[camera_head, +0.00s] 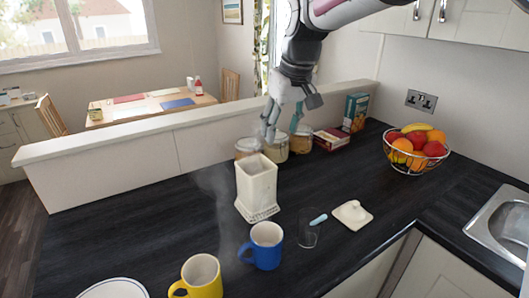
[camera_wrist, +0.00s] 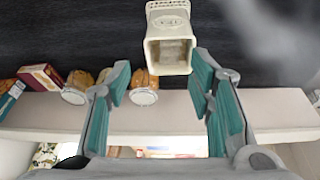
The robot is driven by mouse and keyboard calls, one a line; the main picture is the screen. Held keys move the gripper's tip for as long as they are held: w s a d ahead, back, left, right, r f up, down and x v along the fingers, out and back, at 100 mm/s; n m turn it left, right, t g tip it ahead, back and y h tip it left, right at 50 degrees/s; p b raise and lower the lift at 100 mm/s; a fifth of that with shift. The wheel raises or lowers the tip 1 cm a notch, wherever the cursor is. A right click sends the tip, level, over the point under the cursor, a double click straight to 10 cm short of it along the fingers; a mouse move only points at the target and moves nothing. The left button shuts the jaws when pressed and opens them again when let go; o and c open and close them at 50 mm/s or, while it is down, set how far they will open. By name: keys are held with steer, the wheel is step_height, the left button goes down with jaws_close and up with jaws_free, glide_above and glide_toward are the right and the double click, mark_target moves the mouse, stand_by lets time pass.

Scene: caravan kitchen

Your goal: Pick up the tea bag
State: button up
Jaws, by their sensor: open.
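I cannot make out a tea bag in either view. A cream, square, open-topped canister (camera_head: 257,188) stands upright on the dark counter, and its lid (camera_head: 352,214) lies to the right. In the wrist view the canister (camera_wrist: 168,22) is at top centre, with its open mouth facing the camera; the inside looks brownish and its contents are unclear. My gripper (camera_head: 281,124) is open and empty, above and behind the canister in the head view. In the wrist view my gripper (camera_wrist: 161,72) has its fingers spread, with the canister's mouth near the gap between the tips.
Lidded jars (camera_head: 276,148) and boxes (camera_head: 355,112) line the low wall behind. A blue mug (camera_head: 266,247), a yellow mug (camera_head: 200,279) and a clear glass (camera_head: 307,236) stand in front; vapour rises near the mugs. A fruit bowl (camera_head: 416,150) and sink (camera_head: 503,228) are right.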

steer(key=w+a+f, duration=0.3)
steer(key=w+a, duration=0.1)
steer(key=n+p, duration=0.1)
glide_above(256, 166)
steer(key=s+d, duration=0.1)
steer(key=s, duration=0.1)
step_height(256, 166, down, 8)
steer(key=shift+r, duration=0.1)
steer(key=shift+p+x, duration=0.75)
steer(key=shift+x, duration=1.9)
steer(key=shift+w, duration=0.1)
steer(key=c, duration=0.4)
